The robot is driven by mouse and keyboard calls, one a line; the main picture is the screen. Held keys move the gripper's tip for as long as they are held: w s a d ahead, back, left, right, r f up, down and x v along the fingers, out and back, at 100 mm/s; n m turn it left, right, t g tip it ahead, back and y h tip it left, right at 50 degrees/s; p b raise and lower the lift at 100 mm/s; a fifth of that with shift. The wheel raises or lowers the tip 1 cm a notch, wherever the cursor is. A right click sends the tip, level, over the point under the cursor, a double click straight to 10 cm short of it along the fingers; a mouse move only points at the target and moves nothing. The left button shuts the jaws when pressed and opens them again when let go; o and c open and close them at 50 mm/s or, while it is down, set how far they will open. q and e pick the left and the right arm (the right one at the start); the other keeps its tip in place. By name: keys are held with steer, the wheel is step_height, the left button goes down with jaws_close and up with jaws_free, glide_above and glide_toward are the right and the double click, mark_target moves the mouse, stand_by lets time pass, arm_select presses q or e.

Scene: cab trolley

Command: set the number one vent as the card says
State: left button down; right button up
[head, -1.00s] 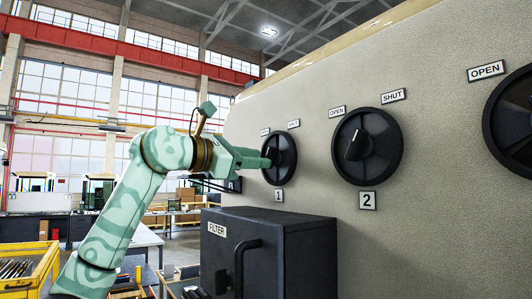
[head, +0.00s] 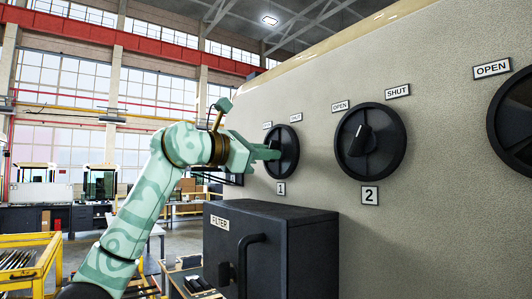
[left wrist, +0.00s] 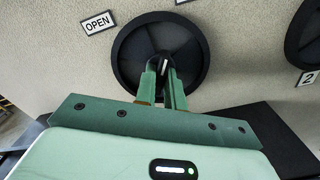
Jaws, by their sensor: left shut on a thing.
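The number one vent (head: 293,160) is a round black dial on the beige cab wall, above a "1" plate (head: 281,188). My left gripper (head: 274,153) reaches it from the left and is shut on its knob. In the left wrist view the two green fingers (left wrist: 165,85) sit either side of the black knob (left wrist: 165,60), whose white mark points roughly up the picture. An OPEN label (left wrist: 98,23) is at the dial's upper left there. The SHUT label (head: 296,117) is at its upper right in the head view. No card is in view. My right gripper is not in view.
The number two vent (head: 371,146) is to the right, and a further dial (head: 515,125) is cut off at the right edge. A dark FILTER box (head: 265,240) with a handle juts out below vent one. A yellow trolley (head: 30,260) stands at lower left.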

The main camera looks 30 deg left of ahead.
arm_select(q)
steer(key=shift+n, duration=0.3)
steer(key=shift+d+n+p, duration=0.1)
steer(key=shift+n+p, duration=0.25)
steer(key=shift+n, duration=5.25)
steer(key=shift+s+r, duration=0.1)
steer(key=c, duration=1.5)
jaws_free()
